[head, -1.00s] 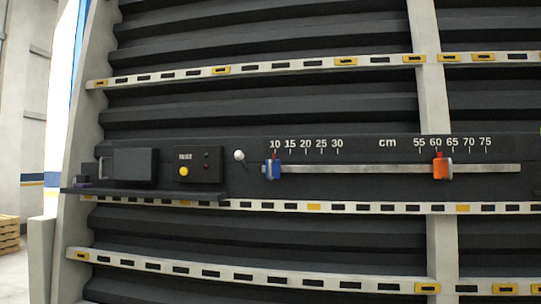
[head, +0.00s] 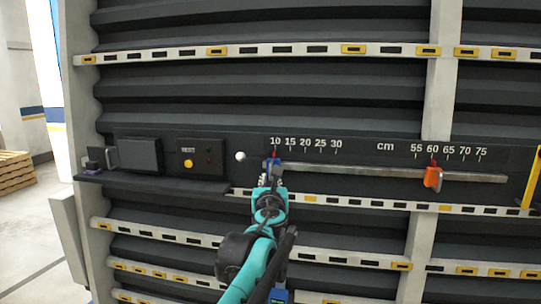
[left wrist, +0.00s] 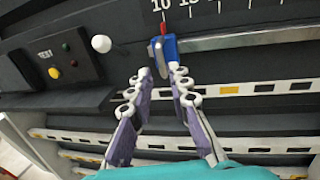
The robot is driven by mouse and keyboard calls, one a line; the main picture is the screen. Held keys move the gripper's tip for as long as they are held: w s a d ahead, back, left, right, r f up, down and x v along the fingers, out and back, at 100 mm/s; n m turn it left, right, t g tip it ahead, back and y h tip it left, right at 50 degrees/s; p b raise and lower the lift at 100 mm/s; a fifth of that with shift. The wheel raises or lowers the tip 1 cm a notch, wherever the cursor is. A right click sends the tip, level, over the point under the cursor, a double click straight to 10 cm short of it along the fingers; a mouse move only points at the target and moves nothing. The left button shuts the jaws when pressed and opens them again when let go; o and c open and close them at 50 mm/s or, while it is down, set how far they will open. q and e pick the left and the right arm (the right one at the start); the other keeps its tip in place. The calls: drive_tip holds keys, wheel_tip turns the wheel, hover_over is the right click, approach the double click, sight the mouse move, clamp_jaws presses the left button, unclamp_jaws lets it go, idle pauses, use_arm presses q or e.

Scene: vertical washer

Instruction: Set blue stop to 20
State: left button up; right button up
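The blue stop (head: 271,163) sits on the metal rail (head: 385,169) at its left end, with its red pointer at the 10 mark of the scale. The blue stop also shows in the left wrist view (left wrist: 170,47). My left gripper (left wrist: 161,73) is open, its two purple fingers apart and empty. Its fingertips point up at the stop and are just below it; whether they touch it I cannot tell. In the head view my left gripper (head: 271,180) covers the stop's lower part. The 20 mark (head: 305,143) is right of the stop. My right gripper is not seen.
An orange stop (head: 432,178) sits on the rail near 60. Left of the blue stop are a white knob (head: 240,156), a control box with a yellow button (head: 188,163) and a dark ledge (head: 150,184). The rail between the stops is clear.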

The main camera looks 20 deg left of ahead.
sight(270, 171)
use_arm(q)
drive_tip(key=p+x, duration=0.2)
drive_tip(key=x, duration=0.6)
drive_tip(key=shift+d, duration=0.1)
drive_tip(key=shift+s, duration=0.1)
clamp_jaws()
